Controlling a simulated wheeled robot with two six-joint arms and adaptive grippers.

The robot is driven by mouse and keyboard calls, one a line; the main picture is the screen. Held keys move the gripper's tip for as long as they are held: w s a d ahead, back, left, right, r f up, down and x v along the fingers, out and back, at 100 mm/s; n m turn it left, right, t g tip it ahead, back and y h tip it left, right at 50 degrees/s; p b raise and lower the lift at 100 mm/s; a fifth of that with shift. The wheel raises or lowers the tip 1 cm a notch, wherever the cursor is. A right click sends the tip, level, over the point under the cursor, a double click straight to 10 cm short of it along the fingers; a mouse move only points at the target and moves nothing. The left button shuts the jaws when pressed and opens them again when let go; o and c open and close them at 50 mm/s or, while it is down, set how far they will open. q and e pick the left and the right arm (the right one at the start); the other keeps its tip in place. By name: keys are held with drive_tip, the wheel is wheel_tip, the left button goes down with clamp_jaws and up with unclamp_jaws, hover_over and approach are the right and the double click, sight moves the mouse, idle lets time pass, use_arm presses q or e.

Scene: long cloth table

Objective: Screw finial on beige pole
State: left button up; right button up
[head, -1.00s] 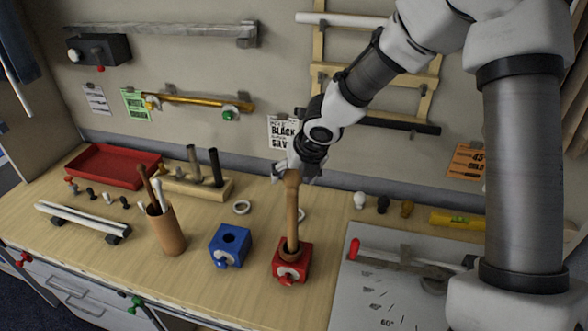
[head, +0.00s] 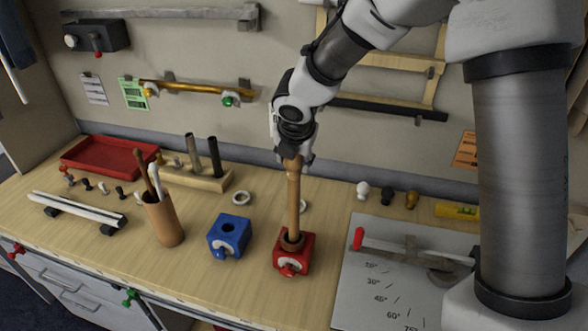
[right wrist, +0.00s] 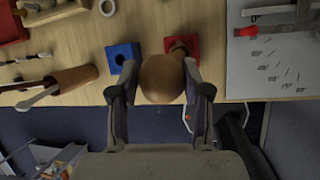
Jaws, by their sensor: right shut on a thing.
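The beige pole (head: 293,210) stands upright in the red block (head: 294,255) on the table. A round wooden finial (right wrist: 162,79) sits at its top. My right gripper (head: 292,156) points down over the pole's top and is shut on the finial. In the right wrist view, the finial lies between the two fingers (right wrist: 160,84) and covers most of the pole below. In the head view, the fingers partly hide the finial, so I cannot tell how tightly it is seated. My left gripper is not in view.
The blue block (head: 229,237) and a cup of sticks (head: 164,222) stand to the left. White, black and brown finials (head: 411,200) stand behind the grey angle board (head: 360,290) at right. A red tray (head: 90,171) lies at back left.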

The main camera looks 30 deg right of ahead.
drive_tip(key=m+h, duration=0.1)
drive_tip(key=m, duration=0.2)
drive_tip(key=shift+a+g, duration=0.1)
drive_tip(key=shift+g, duration=0.3)
drive_tip(key=m+g+p, duration=0.1)
drive_tip(key=m+p, duration=0.1)
drive_tip(key=m, duration=0.1)
drive_tip(key=m+g+h+p, duration=0.1)
drive_tip(key=m+g, duration=0.1)
drive_tip(key=m, duration=0.2)
drive_tip(key=m+g+p, duration=0.1)
drive_tip(key=m+p, duration=0.1)
drive_tip(key=m, duration=0.2)
drive_tip(key=shift+r+g+h+p, duration=0.25)
drive_tip(key=shift+g+h+p, duration=0.05)
drive_tip(key=shift+h+p, duration=0.1)
drive_tip(key=shift+m+g, duration=0.3)
drive_tip(key=shift+m, duration=0.3)
drive_tip(key=shift+w+f+m+y+p, duration=0.1)
drive_tip(key=shift+f+m+y+p, duration=0.15)
drive_tip(key=shift+m, duration=0.25)
drive_tip(key=o, duration=1.2)
drive_tip(key=shift+c, duration=0.2)
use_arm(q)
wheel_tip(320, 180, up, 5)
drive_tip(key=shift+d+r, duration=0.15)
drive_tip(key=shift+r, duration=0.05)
use_arm(e)
drive_tip(key=shift+s+d, duration=0.2)
drive_tip(key=shift+d, duration=0.1)
